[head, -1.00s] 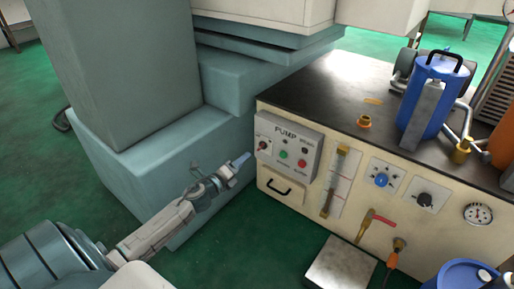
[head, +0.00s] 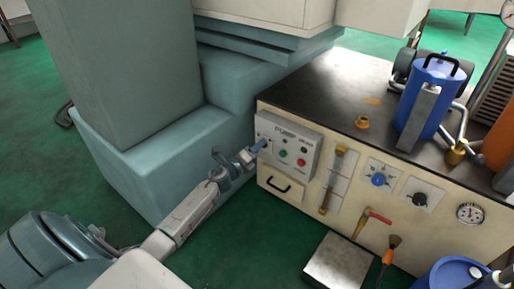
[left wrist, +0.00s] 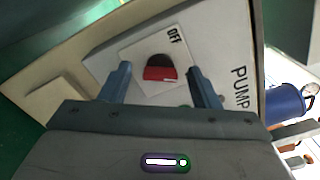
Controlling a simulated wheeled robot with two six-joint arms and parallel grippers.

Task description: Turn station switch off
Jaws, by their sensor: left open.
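The station switch (left wrist: 160,72) shows in the left wrist view as a dark and red piece on a pale plate marked OFF. It sits on the grey PUMP box (head: 300,147) on the front of the cream cabinet. My left gripper (left wrist: 160,84) is open, with one blue-grey finger on each side of the switch in that view. I cannot tell whether the fingers touch it. In the head view, my left gripper (head: 260,146) is at the left end of the PUMP box and hides the switch. My right gripper is not in view.
Green and red buttons (head: 301,163) sit on the PUMP box to the right. A drawer handle (head: 279,185) is below it. The cabinet top (head: 310,95) carries a blue canister (head: 432,95). A grey block (head: 220,80) stands close on the left.

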